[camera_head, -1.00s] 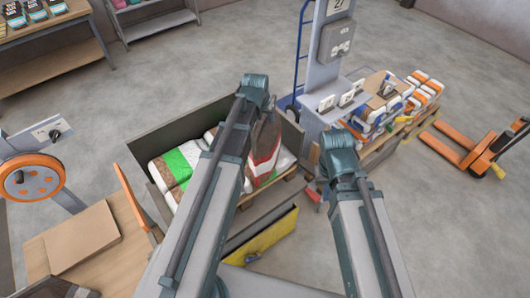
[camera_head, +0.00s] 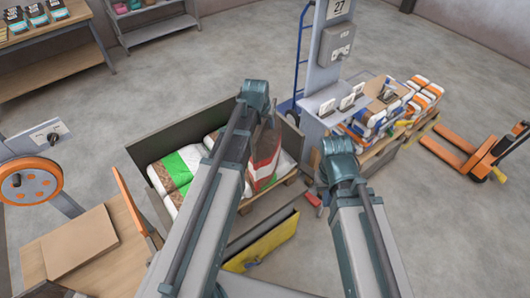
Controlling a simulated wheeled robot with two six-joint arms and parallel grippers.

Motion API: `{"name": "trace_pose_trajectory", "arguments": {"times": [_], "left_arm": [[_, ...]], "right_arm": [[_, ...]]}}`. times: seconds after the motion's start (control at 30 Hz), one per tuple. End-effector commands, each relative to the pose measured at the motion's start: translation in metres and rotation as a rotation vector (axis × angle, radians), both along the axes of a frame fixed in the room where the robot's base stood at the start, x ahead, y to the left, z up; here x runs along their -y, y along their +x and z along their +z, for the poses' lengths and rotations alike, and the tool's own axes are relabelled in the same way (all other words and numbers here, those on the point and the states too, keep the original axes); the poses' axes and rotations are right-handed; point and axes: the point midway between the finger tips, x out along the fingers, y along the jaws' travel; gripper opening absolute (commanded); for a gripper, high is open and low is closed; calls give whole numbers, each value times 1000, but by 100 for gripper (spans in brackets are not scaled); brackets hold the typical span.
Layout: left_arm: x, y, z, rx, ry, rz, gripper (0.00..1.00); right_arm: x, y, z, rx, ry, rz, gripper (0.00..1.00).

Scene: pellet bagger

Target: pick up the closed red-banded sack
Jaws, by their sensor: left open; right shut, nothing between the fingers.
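The red-banded sack (camera_head: 265,158) stands in the grey-walled bin, its red and white side showing just right of my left forearm. Its left part is hidden behind that arm. My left gripper (camera_head: 268,117) is at the top of the sack, small and partly hidden by my arm; it is open, and I cannot tell whether it touches the sack. My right gripper (camera_head: 321,189) is shut and empty, partly hidden below its arm's elbow, right of the bin and apart from the sack.
A green and white sack (camera_head: 180,165) lies in the bin's left part. The bin's back wall (camera_head: 190,122) is high. A grey post (camera_head: 328,65) stands behind, a loaded pallet (camera_head: 385,130) to the right. Open floor lies around the orange pallet jack (camera_head: 465,150).

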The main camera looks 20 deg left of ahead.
Motion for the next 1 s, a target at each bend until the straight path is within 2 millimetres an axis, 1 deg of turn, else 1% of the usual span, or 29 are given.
{"name": "trace_pose_trajectory", "arguments": {"times": [0.1, 0.13, 0.27, 0.3, 0.4, 1.0], "left_arm": [[0, 0, 0, 0, 0, 0, 49], [0, 0, 0, 0, 0, 0, 47], [0, 0, 0, 0, 0, 0, 24], [0, 0, 0, 0, 0, 0, 16], [0, 0, 0, 0, 0, 0, 0], [0, 0, 0, 0, -1, 0, 0]], "right_arm": [[0, 0, 0, 0, 0, 0, 0], [0, 0, 0, 0, 0, 0, 0], [0, 0, 0, 0, 0, 0, 0], [0, 0, 0, 0, 0, 0, 0], [0, 0, 0, 0, 0, 0, 0], [0, 0, 0, 0, 0, 0, 0]]}}
